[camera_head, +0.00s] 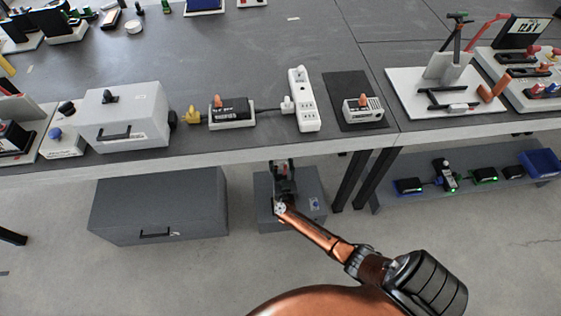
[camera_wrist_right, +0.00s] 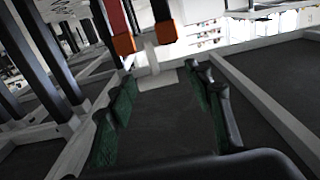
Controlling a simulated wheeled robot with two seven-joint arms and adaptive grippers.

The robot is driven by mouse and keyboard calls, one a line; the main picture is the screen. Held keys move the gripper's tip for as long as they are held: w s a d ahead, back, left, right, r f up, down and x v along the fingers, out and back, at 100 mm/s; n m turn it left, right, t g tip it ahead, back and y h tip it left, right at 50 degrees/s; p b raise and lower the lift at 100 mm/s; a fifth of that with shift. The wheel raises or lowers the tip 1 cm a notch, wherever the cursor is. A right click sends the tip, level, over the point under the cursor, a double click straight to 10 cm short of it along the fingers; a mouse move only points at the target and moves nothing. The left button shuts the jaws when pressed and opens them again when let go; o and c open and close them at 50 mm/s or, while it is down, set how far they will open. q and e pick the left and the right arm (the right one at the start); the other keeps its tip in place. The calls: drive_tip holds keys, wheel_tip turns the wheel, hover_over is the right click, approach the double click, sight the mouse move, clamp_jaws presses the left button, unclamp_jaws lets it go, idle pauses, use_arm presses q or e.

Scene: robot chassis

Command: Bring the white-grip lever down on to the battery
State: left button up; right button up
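My right gripper (camera_head: 282,166) is in front of the table's front edge, over the grey box on the floor. In the right wrist view its dark green-sided fingers (camera_wrist_right: 165,92) stand apart with nothing seen between them. I cannot pick out a white-grip lever for certain. At the right of the table a grey stand (camera_head: 447,70) with a black T-topped handle (camera_head: 458,18) rises from a white board (camera_head: 405,88). A dark block with an orange knob (camera_head: 232,108) sits on a white base. The battery cannot be told for certain. My left gripper is not in view.
A white power strip (camera_head: 303,100) and another orange-knobbed unit (camera_head: 363,108) stand near the front edge. A light grey case (camera_head: 127,115) is at the left. Grey boxes (camera_head: 160,205) stand on the floor. A low shelf (camera_head: 475,190) holds small devices and a blue bin (camera_head: 541,162).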

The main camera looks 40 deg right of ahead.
clamp_jaws()
idle(0.3)
idle(0.3)
drive_tip(key=shift+s+f, duration=0.1)
